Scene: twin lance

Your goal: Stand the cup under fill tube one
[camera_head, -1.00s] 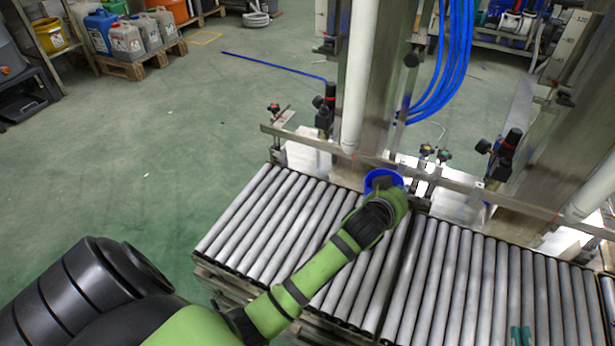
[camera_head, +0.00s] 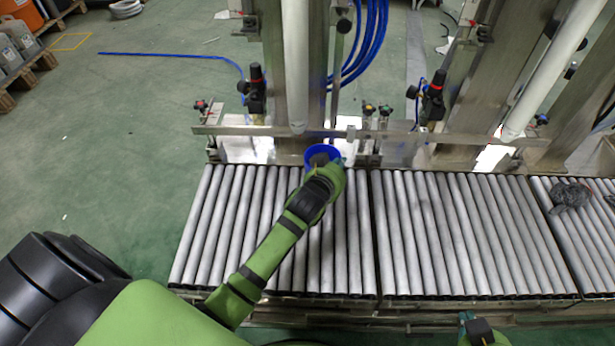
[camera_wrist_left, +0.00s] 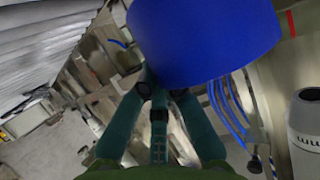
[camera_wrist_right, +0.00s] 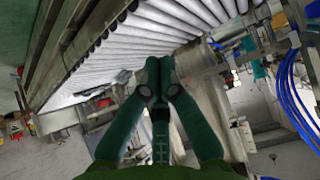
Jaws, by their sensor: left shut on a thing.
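The blue cup (camera_head: 316,151) is at the back edge of the roller conveyor, just right of and nearer than the lower end of the left white fill tube (camera_head: 296,85). My left gripper (camera_head: 336,163) is shut on the cup, which also fills the top of the left wrist view (camera_wrist_left: 205,40). My forearm and hand hide much of the cup in the head view. I cannot tell whether its base touches anything. A second white fill tube (camera_head: 552,70) hangs further right. My right gripper (camera_wrist_right: 157,65) is shut and empty, its fingertips together; part of it shows at the bottom of the head view.
A metal rail (camera_head: 400,138) runs along the back of the roller conveyor (camera_head: 440,235), with clamps and black valve fittings (camera_head: 255,90) on it. Blue hoses (camera_head: 370,45) hang beside the left column. A dark grey crumpled thing (camera_head: 570,195) lies on the right rollers. Most rollers are bare.

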